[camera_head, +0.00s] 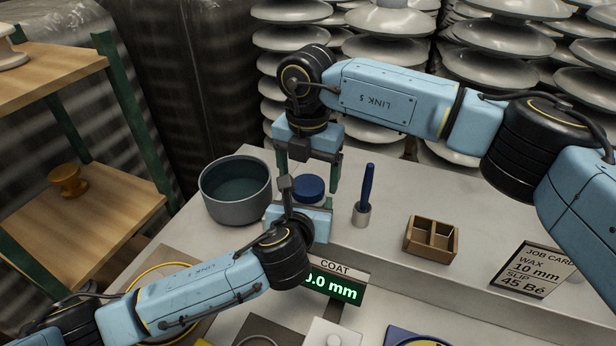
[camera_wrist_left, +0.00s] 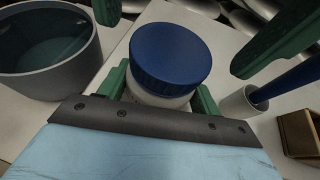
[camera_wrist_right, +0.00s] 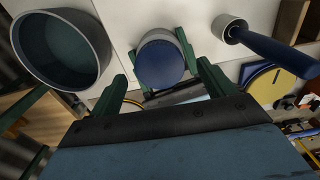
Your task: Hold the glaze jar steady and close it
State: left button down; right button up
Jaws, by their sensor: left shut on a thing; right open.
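The glaze jar has a white body (camera_wrist_left: 157,97) and a dark blue lid (camera_wrist_left: 171,52), which rests on top; I cannot tell whether it is fully tightened. In the head view the lid (camera_head: 309,186) shows between the two arms. My left gripper (camera_wrist_left: 160,92) is shut around the jar's body, below the lid, with a green finger on each side. My right gripper (camera_head: 309,180) points down over the jar from behind. Its fingers (camera_wrist_right: 162,74) are open, spread to either side of the lid and apart from it.
A grey pot (camera_head: 236,190) of dark liquid stands left of the jar. A blue-handled tool stands in a small holder (camera_head: 361,215) close on the right. A wooden divided box (camera_head: 431,240) and a job card (camera_head: 536,270) are farther right. A coat display (camera_head: 335,283) sits in front.

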notch_tip(320, 180, up, 10)
jog(key=shift+r, duration=0.25)
pick_arm(q)
jog(key=shift+c, duration=1.2)
grip_release()
jog(key=p+v, duration=0.3)
jog(key=v, duration=1)
jog(key=shift+s+r, duration=0.15)
jog(key=shift+s, duration=0.05)
pick_arm(e)
notch_tip(320, 180, up, 3)
jog(key=shift+f, duration=0.1)
